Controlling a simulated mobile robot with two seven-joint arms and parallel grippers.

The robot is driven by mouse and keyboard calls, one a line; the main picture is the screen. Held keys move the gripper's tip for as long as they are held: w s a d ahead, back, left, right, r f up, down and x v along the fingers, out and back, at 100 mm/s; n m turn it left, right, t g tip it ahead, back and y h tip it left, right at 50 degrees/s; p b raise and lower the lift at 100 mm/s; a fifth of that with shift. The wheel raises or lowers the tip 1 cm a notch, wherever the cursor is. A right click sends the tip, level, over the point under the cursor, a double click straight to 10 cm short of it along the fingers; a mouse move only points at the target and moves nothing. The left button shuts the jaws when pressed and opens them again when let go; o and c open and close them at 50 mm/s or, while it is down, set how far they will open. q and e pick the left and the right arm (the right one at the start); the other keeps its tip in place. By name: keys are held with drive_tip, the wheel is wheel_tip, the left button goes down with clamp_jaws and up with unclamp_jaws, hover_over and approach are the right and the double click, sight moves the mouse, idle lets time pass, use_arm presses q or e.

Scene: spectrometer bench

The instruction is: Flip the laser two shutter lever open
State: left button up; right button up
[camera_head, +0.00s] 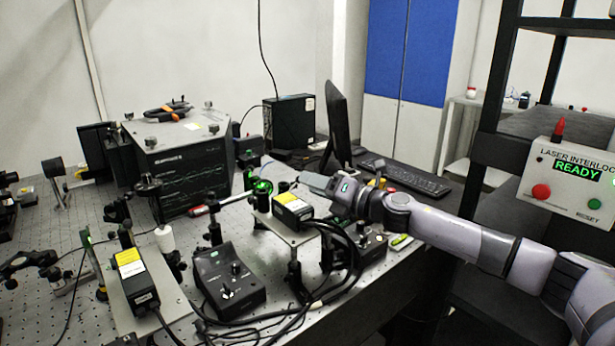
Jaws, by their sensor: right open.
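Two black laser modules with yellow labels are on the bench. One laser module (292,208) sits on a raised plate near the middle; the other laser module (135,275) is at the lower left. I cannot read which is laser two, and I cannot make out a shutter lever for certain. My right gripper (306,181) reaches in from the right, just behind and above the middle module, pointing left. It is open, with nothing seen between its fingers. A green-lit round mount (262,187) stands left of its tips. My left gripper is not in view.
A large black spectrometer box (185,165) stands behind. A black control box (228,278) and loose cables lie in front. A monitor (338,125) and keyboard (405,178) are behind my right arm. The interlock panel (570,185) at right reads READY.

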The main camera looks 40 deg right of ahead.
drive_tip(key=shift+x, duration=1.2)
clamp_jaws()
drive_tip(key=shift+d+f+m+t+b, duration=0.15)
drive_tip(key=shift+f+m+b, duration=0.15)
drive_tip(key=shift+m, duration=0.3)
drive_tip(key=shift+d+f+m+t+b, duration=0.15)
drive_tip(key=shift+f+m+b, duration=0.1)
drive_tip(key=shift+m, duration=0.35)
unclamp_jaws()
